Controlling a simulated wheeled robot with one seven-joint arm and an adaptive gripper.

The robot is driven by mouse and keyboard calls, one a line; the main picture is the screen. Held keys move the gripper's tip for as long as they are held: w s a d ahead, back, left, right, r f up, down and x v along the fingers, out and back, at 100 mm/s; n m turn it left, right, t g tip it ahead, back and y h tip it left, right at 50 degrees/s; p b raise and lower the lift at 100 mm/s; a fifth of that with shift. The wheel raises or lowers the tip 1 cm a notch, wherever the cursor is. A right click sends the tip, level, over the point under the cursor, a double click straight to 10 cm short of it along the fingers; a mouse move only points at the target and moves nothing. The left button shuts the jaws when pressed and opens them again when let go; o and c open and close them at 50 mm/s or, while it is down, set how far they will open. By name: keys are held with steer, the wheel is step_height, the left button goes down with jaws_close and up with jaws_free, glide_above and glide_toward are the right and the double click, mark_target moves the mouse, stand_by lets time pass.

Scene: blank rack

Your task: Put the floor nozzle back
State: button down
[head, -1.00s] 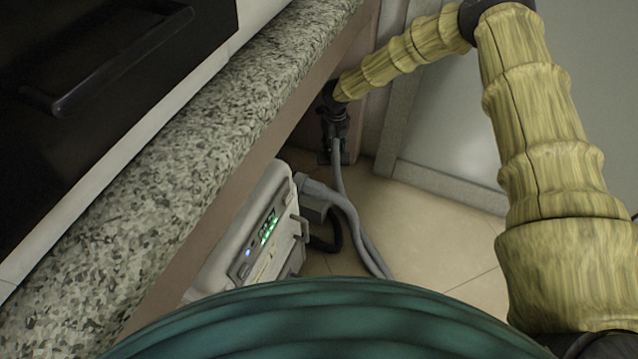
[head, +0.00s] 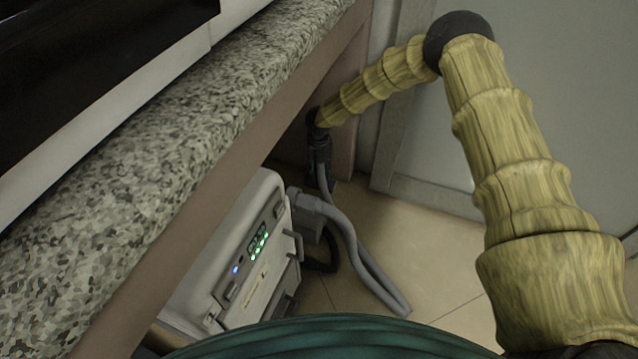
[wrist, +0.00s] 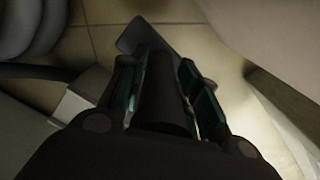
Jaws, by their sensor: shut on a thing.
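My gripper (head: 319,150) is low under the counter's overhang, at the end of my arm. In the wrist view its two teal-lined fingers (wrist: 158,72) stand on either side of a dark, tube-like piece and are shut on it. I take this piece to be the neck of the floor nozzle (wrist: 164,100). A flat dark plate (wrist: 143,37) shows beyond the fingertips, above the tiles. In the head view the nozzle is small, dark and mostly hidden by the gripper. A grey hose (head: 345,230) runs close to the gripper; whether it joins the nozzle is unclear.
A white machine (head: 225,265) with green lights stands under the speckled counter (head: 150,150), left of the hose. A grey panel (head: 570,110) rises on the right. Tiled floor (head: 420,250) lies open between them. My teal body fills the bottom edge.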

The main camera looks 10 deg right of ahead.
mark_target(320, 179)
steer(key=shift+f+b, duration=1.3)
steer(key=shift+f, duration=1)
steer(key=shift+f, duration=0.2)
steer(key=c, duration=1.1)
jaws_free()
steer(key=shift+o, duration=0.2)
steer(key=shift+r, duration=0.2)
step_height(320, 179, up, 12)
steer(key=p, duration=0.5)
steer(key=shift+p, duration=0.3)
